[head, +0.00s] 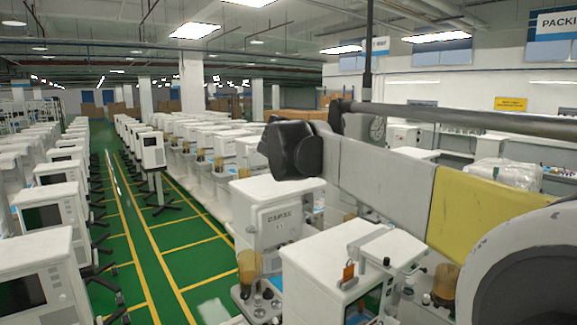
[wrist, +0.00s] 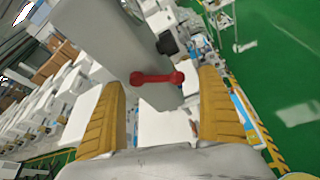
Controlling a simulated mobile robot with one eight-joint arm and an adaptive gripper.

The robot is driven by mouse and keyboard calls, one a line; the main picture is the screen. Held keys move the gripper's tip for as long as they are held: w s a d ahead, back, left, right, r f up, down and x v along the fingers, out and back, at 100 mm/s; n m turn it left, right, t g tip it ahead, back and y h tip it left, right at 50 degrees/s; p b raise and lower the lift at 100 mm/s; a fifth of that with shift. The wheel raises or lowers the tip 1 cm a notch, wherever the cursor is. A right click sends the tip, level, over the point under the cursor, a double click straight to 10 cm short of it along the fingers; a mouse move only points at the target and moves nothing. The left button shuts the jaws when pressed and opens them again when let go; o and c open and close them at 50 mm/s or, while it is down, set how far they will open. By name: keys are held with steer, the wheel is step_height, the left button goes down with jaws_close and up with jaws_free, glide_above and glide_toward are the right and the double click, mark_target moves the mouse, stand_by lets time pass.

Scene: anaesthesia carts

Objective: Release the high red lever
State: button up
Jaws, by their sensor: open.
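The red lever (wrist: 157,78) shows in the wrist view as a short bar with a rounded knob at each end. It lies nearly level across the face of a grey upright panel (wrist: 110,40). My gripper (wrist: 162,86) is open, with one ribbed yellow finger on each side of the picture. The lever appears between the fingertips, beyond them, with no visible contact. The depth of the gap is hard to judge. In the head view I cannot make out the lever or the gripper fingers.
In the head view my arm spans the right side above white anaesthesia carts (head: 272,217). More carts line the left. A green aisle (head: 150,235) with yellow lines is clear. A black knob (wrist: 166,43) is beside the panel.

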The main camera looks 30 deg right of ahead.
steer(key=v, duration=1)
steer(key=shift+s+a, duration=0.15)
